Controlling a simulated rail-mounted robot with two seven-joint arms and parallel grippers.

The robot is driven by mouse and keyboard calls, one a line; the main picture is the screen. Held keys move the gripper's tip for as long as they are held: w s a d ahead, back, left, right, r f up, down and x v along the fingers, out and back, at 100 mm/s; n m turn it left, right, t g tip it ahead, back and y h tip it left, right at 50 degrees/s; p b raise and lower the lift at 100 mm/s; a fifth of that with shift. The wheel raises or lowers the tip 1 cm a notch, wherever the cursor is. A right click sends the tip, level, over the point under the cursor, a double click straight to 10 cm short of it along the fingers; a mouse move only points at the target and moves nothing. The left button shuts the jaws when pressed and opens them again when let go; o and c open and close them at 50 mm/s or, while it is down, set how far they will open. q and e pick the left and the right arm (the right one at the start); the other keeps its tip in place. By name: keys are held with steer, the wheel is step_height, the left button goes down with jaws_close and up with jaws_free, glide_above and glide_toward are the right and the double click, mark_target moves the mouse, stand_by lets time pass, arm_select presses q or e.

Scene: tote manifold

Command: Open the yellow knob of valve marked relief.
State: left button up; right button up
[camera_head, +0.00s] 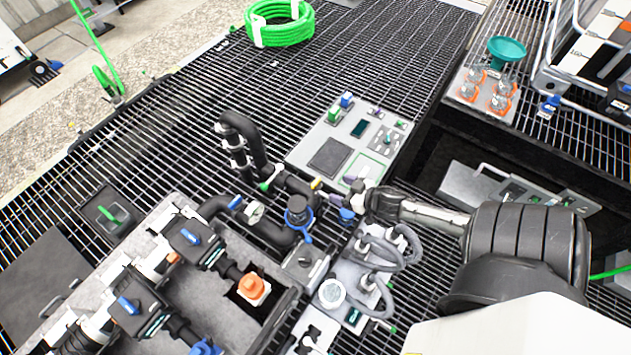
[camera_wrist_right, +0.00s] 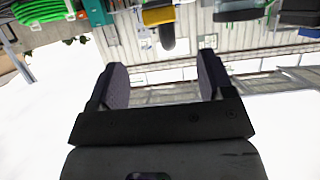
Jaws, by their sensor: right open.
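A small yellow knob (camera_head: 316,184) sits on the black pipework near the middle of the head view. In the right wrist view a yellow part (camera_wrist_right: 158,16) shows at the top, beyond the fingertips, with a dark rounded piece below it. My right gripper (camera_head: 340,191) comes in from the right and is just right of the knob, with its fingers towards it. In the wrist view the right gripper (camera_wrist_right: 158,75) is open with nothing between its fingers. I cannot read a relief marking. My left gripper is not in view.
Black pipes and a blue-collared fitting (camera_head: 298,212) crowd the area below the knob. A grey panel (camera_head: 330,155) stands behind it. Grey hoses (camera_head: 385,250) loop beneath my right arm. A green hose coil (camera_head: 279,25) lies on the open grating at the back.

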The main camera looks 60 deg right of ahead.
mark_target(316, 181)
steer(key=b+x, duration=0.1)
steer(key=x, duration=0.8)
steer(key=shift+x, duration=0.9)
steer(key=shift+c, duration=0.2)
steer(key=c, duration=0.9)
